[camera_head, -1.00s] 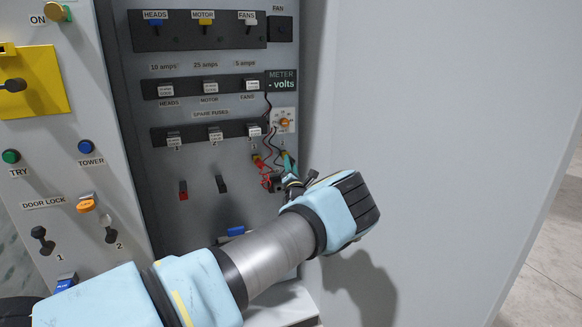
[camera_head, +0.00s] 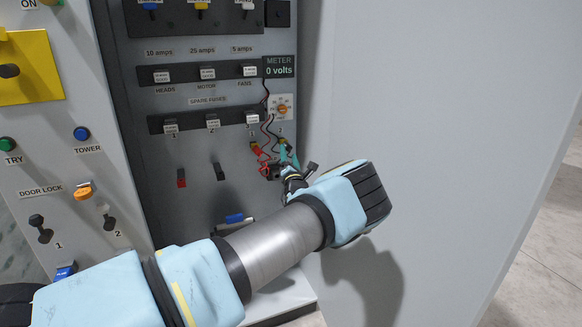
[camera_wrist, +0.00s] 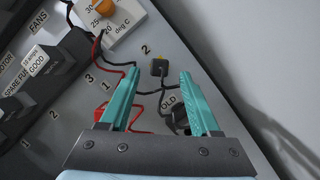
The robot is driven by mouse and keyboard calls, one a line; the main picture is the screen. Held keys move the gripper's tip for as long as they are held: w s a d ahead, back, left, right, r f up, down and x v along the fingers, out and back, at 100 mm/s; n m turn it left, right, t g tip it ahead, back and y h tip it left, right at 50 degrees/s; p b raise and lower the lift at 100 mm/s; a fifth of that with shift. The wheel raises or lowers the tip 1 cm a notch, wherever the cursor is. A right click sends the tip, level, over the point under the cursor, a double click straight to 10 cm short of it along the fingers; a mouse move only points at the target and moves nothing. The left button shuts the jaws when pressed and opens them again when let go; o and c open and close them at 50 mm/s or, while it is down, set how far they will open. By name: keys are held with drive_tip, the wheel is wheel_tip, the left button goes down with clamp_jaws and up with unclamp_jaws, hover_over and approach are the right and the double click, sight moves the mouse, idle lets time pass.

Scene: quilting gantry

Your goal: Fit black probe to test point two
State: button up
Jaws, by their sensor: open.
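The black probe (camera_wrist: 158,68), a small dark block with a yellow patch, sits at the panel just below the label "2" in the wrist view. A black lead runs down from it. My gripper (camera_wrist: 159,74) is open, its teal fingers on either side of the probe with gaps showing. In the head view my gripper (camera_head: 287,158) is at the panel's lower right, and the probe is hard to make out there. A red probe (camera_wrist: 102,111) is by the label "1", partly behind the left finger. The meter (camera_head: 280,66) reads "0 volts".
A temperature dial (camera_head: 282,108) is just above the test points. A dark object by an "OLD" label is partly behind my right finger. Red (camera_head: 181,178) and black (camera_head: 219,171) pieces stick out to the left.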

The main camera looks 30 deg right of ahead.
drive_tip(key=v, duration=0.8)
drive_tip(key=shift+b, duration=0.4)
